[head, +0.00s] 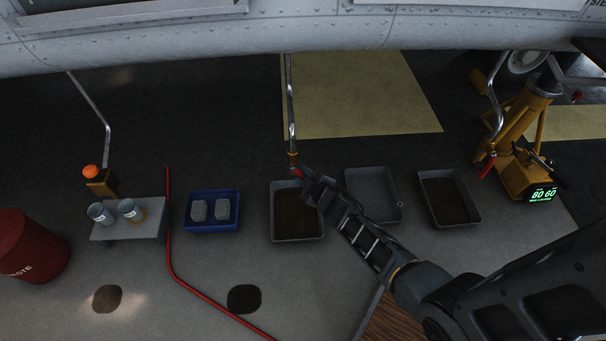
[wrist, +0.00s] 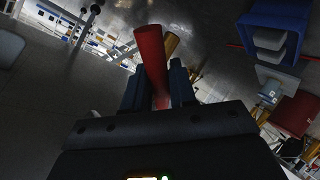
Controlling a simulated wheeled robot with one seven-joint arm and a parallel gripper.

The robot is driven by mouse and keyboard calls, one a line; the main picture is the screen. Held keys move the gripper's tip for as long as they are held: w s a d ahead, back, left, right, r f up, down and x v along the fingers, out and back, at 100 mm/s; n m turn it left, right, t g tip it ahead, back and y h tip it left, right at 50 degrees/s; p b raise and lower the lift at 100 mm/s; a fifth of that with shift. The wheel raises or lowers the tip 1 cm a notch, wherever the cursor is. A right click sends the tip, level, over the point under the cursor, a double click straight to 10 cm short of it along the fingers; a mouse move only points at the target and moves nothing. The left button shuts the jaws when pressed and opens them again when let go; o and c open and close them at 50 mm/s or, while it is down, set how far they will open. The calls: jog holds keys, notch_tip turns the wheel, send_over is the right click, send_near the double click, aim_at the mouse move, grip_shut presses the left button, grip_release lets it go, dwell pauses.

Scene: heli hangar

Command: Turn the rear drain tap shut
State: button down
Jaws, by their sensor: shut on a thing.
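A metal drain pipe (head: 290,100) hangs from the aircraft belly and ends in a brass tap (head: 293,158) with a red handle (head: 297,173). My gripper (head: 304,181) is at this tap, shut on the red handle. In the wrist view the red handle (wrist: 150,48) rises between the two fingers of my gripper (wrist: 157,84), with the brass tap body (wrist: 172,44) partly hidden behind it. A second pipe at the right also has a red handle (head: 487,168), hanging down at a slant. No label shows which tap is the rear one.
A grey tray (head: 297,237) with brown contents stands below the tap. An empty tray (head: 373,190) and another brown-filled tray (head: 447,222) stand right. A blue bin (head: 211,229), a red hose (head: 168,225) and a red waste drum (head: 35,250) are left. A yellow jack (head: 530,115) stands right.

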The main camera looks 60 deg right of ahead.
jog(key=shift+s+d+r+n+g, duration=0.1)
jog(key=shift+r+n+g, duration=0.1)
jog(key=shift+n+g, duration=0.2)
jog(key=shift+s+r+n+g, duration=0.1)
jog(key=shift+r+n+g, duration=0.05)
jog(key=shift+n+g, duration=0.2)
jog(key=shift+s+d+r+n+g+h, duration=0.1)
jog(key=shift+r+n+g+h, duration=0.45)
jog(key=shift+n+g, duration=0.25)
jog(key=shift+s+d+r+n+g+h, duration=0.1)
jog(key=shift+r+n+g+h, duration=0.35)
jog(key=shift+n+g+h, duration=0.25)
jog(key=c, duration=1.1)
grip_release()
jog(key=shift+o, duration=0.2)
jog(key=p+v, duration=0.2)
jog(key=v, duration=0.5)
jog(key=shift+s+a+r+p, duration=0.15)
jog(key=shift+a+r+p, duration=0.1)
jog(key=shift+a+p, duration=0.1)
